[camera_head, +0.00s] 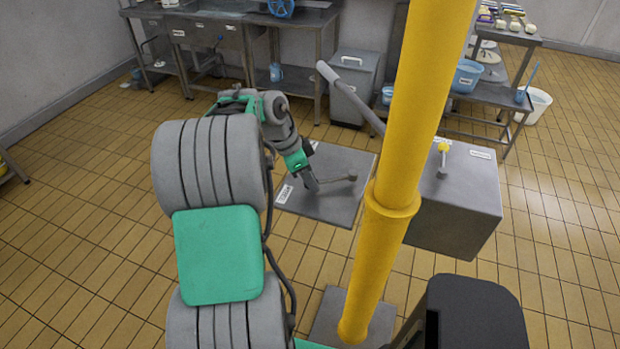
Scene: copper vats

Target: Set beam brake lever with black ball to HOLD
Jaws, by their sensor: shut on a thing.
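My gripper (314,187) reaches down from the upper left over a flat grey panel (345,205). It is shut on the left end of a thin grey lever (335,181), which lies across the panel. The lever's right end is a small brownish-grey knob or hub (352,177). No black ball can be made out; the fingers cover the lever's left end. White labels stand at the panel's left edge (285,194) and far left corner (313,146), too small to read.
A yellow post (400,130) stands just right of the panel. Behind it is a grey box (460,205) with a yellow-ball lever (443,149). A long grey bar (350,97) slants above the panel's far side. A grey bin (352,85) and steel tables stand behind.

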